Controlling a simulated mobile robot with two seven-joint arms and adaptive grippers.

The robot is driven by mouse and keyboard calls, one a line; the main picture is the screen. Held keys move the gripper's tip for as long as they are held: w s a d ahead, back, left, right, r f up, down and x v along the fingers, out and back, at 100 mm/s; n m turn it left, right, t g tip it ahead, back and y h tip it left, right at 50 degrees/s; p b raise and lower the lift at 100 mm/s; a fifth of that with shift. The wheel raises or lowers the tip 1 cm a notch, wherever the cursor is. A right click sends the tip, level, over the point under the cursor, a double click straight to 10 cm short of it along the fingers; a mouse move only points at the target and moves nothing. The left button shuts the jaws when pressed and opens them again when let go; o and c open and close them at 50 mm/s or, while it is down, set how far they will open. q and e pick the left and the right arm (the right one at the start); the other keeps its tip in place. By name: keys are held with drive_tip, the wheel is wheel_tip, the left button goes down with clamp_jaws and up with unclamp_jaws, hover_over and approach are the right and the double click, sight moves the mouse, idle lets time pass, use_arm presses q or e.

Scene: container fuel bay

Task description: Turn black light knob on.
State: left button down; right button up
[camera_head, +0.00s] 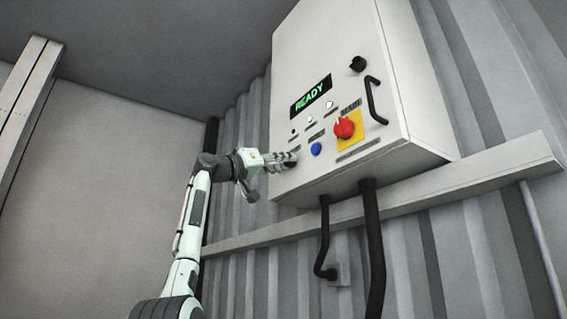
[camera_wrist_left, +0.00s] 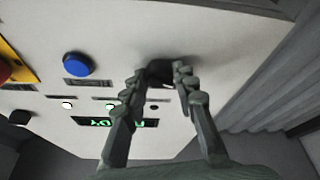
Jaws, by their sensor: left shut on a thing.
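The black light knob (camera_wrist_left: 160,72) shows in the left wrist view, low on the face of the white control box (camera_head: 300,60). My left gripper (camera_head: 290,158) reaches the lower left of the box in the head view. It also shows in the left wrist view (camera_wrist_left: 160,75), with its fingers on both sides of the knob, shut on it. The fingers cover part of the knob, and in the head view they mostly hide it. I cannot tell its turned position. My right gripper is not in view.
A blue button (camera_head: 316,149) and a red knob on a yellow plate (camera_head: 344,128) are right of my gripper. Above are small indicator lights and a green "READY" display (camera_head: 310,97). A black handle (camera_head: 375,100) juts out at right. Black cables (camera_head: 372,240) hang below.

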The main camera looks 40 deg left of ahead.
use_arm(q)
drive_tip(key=shift+a+m+h, duration=0.1)
drive_tip(key=shift+m+h, duration=0.8)
drive_tip(key=shift+m, duration=1.2)
drive_tip(key=c, duration=1.2)
unclamp_jaws()
drive_tip(key=shift+s, duration=0.1)
drive_tip(key=v, duration=1.1)
drive_tip(key=shift+s+a, duration=0.25)
drive_tip(key=shift+s, duration=0.15)
